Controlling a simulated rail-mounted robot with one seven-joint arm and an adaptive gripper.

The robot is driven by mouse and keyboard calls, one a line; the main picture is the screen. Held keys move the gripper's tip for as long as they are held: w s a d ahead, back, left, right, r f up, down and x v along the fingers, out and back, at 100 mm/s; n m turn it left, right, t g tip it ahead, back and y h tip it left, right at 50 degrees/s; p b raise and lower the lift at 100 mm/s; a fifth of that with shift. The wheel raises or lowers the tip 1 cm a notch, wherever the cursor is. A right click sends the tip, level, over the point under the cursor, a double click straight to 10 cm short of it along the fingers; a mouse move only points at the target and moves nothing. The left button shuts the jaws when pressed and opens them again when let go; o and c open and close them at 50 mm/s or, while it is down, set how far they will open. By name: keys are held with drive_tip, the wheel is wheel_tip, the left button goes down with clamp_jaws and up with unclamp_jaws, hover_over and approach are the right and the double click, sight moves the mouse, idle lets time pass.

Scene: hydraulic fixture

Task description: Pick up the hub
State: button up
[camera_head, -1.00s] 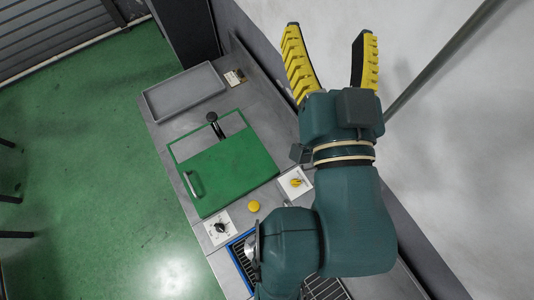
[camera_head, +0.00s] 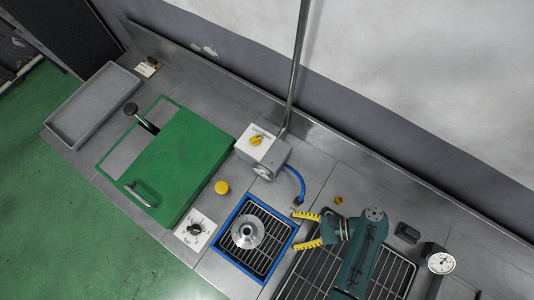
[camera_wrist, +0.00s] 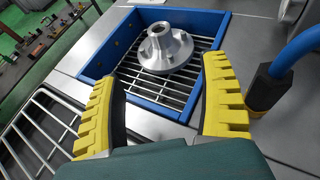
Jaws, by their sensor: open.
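The hub (camera_head: 247,232) is a silver flanged metal part with a raised central neck. It stands upright on the grate inside the blue-framed tray (camera_head: 284,247). In the wrist view the hub (camera_wrist: 165,48) is ahead of my gripper, at the upper middle, in the blue frame (camera_wrist: 149,104). My gripper (camera_head: 307,230) has yellow ridged fingers spread wide, with nothing between them. It is just right of the blue frame in the head view, pointing toward the hub. The fingers (camera_wrist: 165,112) flank the near side of the frame in the wrist view, apart from the hub.
A blue hose (camera_head: 297,180) with a dark end lies close to my gripper. A grey block with a yellow knob (camera_head: 257,140) stands behind the frame. A green lid (camera_head: 180,155), yellow button (camera_head: 222,187) and dial panel (camera_head: 195,230) are to the left. A gauge (camera_head: 441,263) is at right.

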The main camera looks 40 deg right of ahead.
drive_tip(key=w+a+f+b, duration=0.1)
drive_tip(key=a+f+b, duration=0.1)
drive_tip(key=b, duration=0.2)
drive_tip(key=shift+w, duration=0.35)
approach(250, 231)
drive_tip(key=x, duration=0.4)
drive_tip(key=shift+s+a+f, duration=0.1)
drive_tip(key=shift+s+f, duration=0.1)
drive_tip(key=shift+f, duration=0.1)
drive_tip(key=b+x, duration=0.1)
drive_tip(key=x, duration=0.5)
drive_tip(key=shift+w, duration=0.15)
drive_tip(key=c, duration=1.4)
